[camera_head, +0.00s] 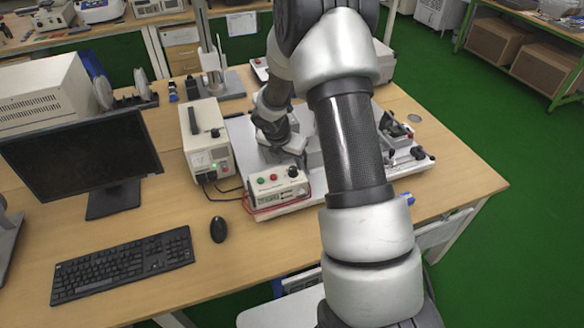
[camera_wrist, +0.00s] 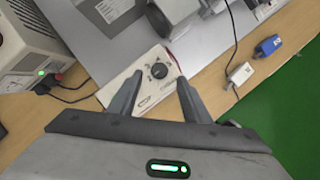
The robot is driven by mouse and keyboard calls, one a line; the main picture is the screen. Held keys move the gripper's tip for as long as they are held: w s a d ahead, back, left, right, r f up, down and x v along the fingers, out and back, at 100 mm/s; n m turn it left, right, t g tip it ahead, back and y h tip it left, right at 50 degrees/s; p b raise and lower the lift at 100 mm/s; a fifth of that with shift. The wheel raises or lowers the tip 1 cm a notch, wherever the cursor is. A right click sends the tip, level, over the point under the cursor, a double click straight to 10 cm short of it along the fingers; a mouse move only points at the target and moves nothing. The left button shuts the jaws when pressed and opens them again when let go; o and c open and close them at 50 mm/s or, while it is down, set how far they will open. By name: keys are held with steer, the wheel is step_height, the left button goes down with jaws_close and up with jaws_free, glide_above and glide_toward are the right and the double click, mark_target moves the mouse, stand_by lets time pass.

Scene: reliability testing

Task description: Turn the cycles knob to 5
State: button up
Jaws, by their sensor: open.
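The control box (camera_head: 275,187) is a small white unit at the front edge of the grey test plate. It has a green button, a red button and a black knob (camera_head: 293,171) on top at its right end. In the wrist view the black knob (camera_wrist: 159,70) sits on the white box (camera_wrist: 150,92), beyond and between my fingertips. My gripper (camera_wrist: 156,82) is open and empty, with one finger on each side of the knob, apart from it. The knob's markings are too small to read. In the head view my arm hides part of the plate, and my gripper (camera_head: 290,143) is above and behind the box.
A power unit (camera_head: 207,138) with a green light stands left of the plate, with cables running to the box. A mouse (camera_head: 219,229), keyboard (camera_head: 124,264) and monitor (camera_head: 82,155) are to the left. A blue connector (camera_wrist: 268,46) and white connector (camera_wrist: 240,73) lie nearby.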

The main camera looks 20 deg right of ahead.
mark_target(293, 169)
steer(key=x, duration=0.5)
steer(key=shift+f, duration=0.15)
steer(key=c, duration=1)
